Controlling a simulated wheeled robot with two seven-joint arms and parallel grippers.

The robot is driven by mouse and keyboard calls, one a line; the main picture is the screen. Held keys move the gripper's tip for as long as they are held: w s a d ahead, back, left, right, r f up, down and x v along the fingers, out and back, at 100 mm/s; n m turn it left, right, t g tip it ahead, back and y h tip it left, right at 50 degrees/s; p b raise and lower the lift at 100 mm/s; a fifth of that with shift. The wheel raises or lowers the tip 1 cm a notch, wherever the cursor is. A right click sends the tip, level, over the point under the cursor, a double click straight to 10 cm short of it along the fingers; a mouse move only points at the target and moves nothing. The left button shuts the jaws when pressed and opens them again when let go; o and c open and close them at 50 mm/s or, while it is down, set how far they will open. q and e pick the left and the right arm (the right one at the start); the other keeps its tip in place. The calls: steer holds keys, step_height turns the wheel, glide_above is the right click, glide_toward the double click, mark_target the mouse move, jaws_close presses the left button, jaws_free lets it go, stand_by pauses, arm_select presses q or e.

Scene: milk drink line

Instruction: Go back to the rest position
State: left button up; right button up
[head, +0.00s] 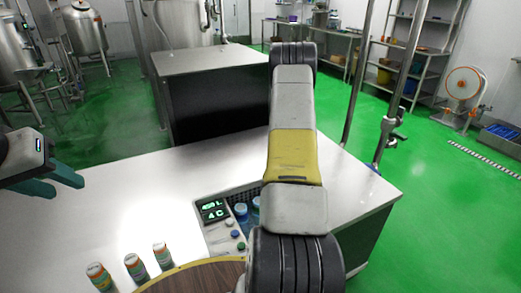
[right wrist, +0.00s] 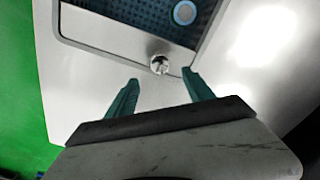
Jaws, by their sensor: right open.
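My left gripper (head: 66,187) is at the left edge of the head view, above the white table (head: 120,215). Its two teal fingers are apart with nothing between them. My right arm crosses the middle of the head view, and its gripper is hidden there. In the right wrist view my right gripper (right wrist: 160,88) is open and empty. Its fingers point towards a silver knob (right wrist: 159,64) on the front of a cooling box.
A dark-sided counter (head: 215,100) stands behind. The table's left middle is clear.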

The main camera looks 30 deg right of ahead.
steer(key=s+a+r+n+t, duration=0.2)
steer(key=a+r, duration=0.7)
steer(key=r, duration=0.4)
steer(key=s+a+r+n+t, duration=0.1)
steer(key=s+a+r+n, duration=0.15)
steer(key=a+r, duration=0.85)
steer(key=s+a+r+n+t+y, duration=0.2)
steer(key=s+a+r+n, duration=0.2)
steer(key=s+a+r, duration=0.55)
steer(key=s+a+n+t, duration=0.1)
steer(key=s+a+n, duration=0.2)
steer(key=s, duration=1)
steer(key=shift+s+a+r, duration=0.35)
steer(key=shift+a+r, duration=0.05)
steer(key=shift+a, duration=0.75)
